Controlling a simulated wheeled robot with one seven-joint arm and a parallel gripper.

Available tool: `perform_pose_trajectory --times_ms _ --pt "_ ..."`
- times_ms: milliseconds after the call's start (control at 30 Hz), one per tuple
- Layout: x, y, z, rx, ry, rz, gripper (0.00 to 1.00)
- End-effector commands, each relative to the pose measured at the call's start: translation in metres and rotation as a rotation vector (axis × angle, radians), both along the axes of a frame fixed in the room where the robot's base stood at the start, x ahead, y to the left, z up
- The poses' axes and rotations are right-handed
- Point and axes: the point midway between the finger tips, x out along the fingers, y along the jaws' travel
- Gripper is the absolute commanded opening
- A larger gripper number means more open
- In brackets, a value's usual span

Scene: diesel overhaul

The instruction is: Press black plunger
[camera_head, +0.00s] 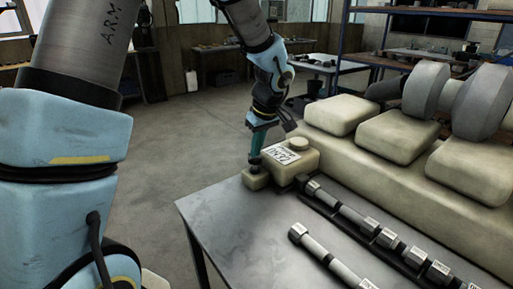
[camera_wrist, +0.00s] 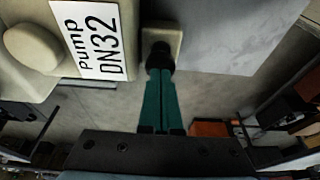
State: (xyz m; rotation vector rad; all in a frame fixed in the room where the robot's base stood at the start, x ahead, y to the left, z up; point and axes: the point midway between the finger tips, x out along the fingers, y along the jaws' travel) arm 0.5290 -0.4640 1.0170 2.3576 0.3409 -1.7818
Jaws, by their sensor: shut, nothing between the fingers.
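The black plunger (camera_wrist: 158,55) stands on a small cream block (camera_wrist: 172,28) beside the pump (camera_wrist: 35,72), which has a white label reading "Pump DN32". My gripper (camera_wrist: 160,76) has its two teal fingers side by side, shut and empty. Its fingertips are at the plunger in the wrist view; I cannot tell whether they touch it or whether it is pushed in. In the head view my gripper (camera_head: 256,156) points down over the small block (camera_head: 256,180) at the table corner, left of the pump (camera_head: 301,158). The plunger is hardly visible there.
The grey metal table (camera_head: 232,214) has bare room at its front left. Dark shafts with labelled collars (camera_head: 350,216) lie right of the pump. A large cream engine block (camera_head: 440,180) with grey rounded parts stands behind them. Shelving (camera_head: 430,12) is at the back.

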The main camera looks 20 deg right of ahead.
Motion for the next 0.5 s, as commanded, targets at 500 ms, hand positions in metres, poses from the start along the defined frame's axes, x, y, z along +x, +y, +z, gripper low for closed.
perform_pose_trajectory --times_ms 500 --pt "0.000 -0.001 -0.028 -0.002 0.000 -0.002 0.00"
